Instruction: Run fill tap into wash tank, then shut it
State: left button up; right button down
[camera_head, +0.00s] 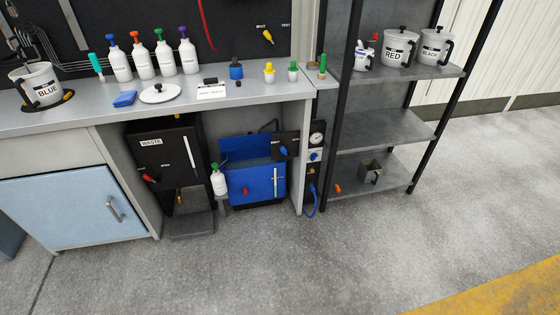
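The blue wash tank (265,193) stands in the open bay under the bench, its top open. I cannot tell whether there is water in it. A small red handle and a pale vertical strip are on its front. What looks like the fill tap, a blue handle (283,151) on a black plate (291,141), is at the tank's upper right. Small white lettering is beside the handle; I cannot tell its setting. A dark pipe behind the plate bends toward the tank. Neither of my grippers is in view.
A black waste unit (185,145) stands left of the tank, and a white bottle (218,180) is between them. A gauge (317,138) and blue hose (310,203) are at the right. A shelf rack (385,130) stands further right. The grey floor (270,265) in front is clear.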

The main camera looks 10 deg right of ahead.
aim_at(287, 156)
jog(key=u, duration=0.3)
jog(key=i, duration=0.95)
jog(key=u, duration=0.45)
